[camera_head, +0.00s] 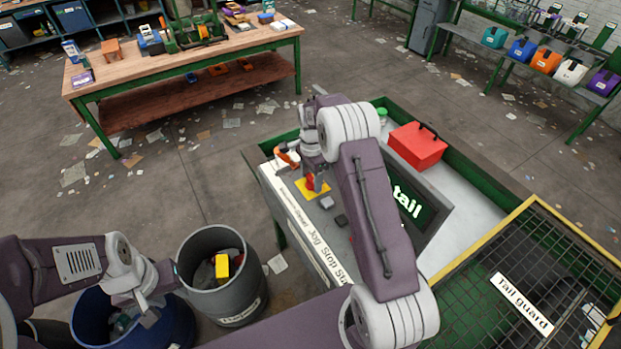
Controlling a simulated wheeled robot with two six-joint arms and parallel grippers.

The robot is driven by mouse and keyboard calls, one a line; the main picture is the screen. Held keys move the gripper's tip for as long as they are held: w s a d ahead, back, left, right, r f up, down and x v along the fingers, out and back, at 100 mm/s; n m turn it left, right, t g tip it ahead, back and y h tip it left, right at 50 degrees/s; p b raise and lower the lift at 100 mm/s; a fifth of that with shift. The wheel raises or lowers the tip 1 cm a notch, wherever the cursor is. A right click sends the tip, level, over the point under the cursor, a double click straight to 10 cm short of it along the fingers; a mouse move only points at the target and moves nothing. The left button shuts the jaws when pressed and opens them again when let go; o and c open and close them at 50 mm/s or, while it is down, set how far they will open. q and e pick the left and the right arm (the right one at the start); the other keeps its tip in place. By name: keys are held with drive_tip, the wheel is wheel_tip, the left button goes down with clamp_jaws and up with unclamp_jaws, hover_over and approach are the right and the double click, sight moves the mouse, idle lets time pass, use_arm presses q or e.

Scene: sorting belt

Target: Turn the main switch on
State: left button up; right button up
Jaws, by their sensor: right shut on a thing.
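The main switch (310,181) is a small red handle on a yellow plate at the left end of the grey control panel (290,205). My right gripper (315,184) reaches down over it from above, shut on the red handle and partly hiding it. The exact angle of the handle is hard to tell. My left gripper (147,312) hangs at the lower left above a blue bin, away from the panel. Its finger gap is too small to judge.
Panel buttons (327,202) lie beside the switch, partly behind my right arm. A red box (417,146) stands on the belt end behind the panel. A grey bin (231,290) and a blue bin (95,318) stand at lower left. A yellow-framed tail guard (530,285) is at right.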

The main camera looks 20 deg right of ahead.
drive_tip(key=shift+w+d, duration=0.1)
drive_tip(key=shift+d, duration=0.1)
drive_tip(key=o, duration=1.4)
drive_tip(key=shift+c, duration=0.2)
drive_tip(key=shift+d+f, duration=0.15)
drive_tip(key=shift+d, duration=0.15)
use_arm(q)
drive_tip(key=shift+w+d, duration=0.1)
drive_tip(key=shift+d, duration=0.3)
use_arm(e)
wheel_tip(320, 180, up, 8)
drive_tip(key=b, duration=0.2)
drive_tip(key=shift+b, duration=0.35)
drive_tip(key=shift+r, duration=0.55)
use_arm(q)
wheel_tip(320, 180, down, 3)
drive_tip(key=shift+a+r, duration=0.15)
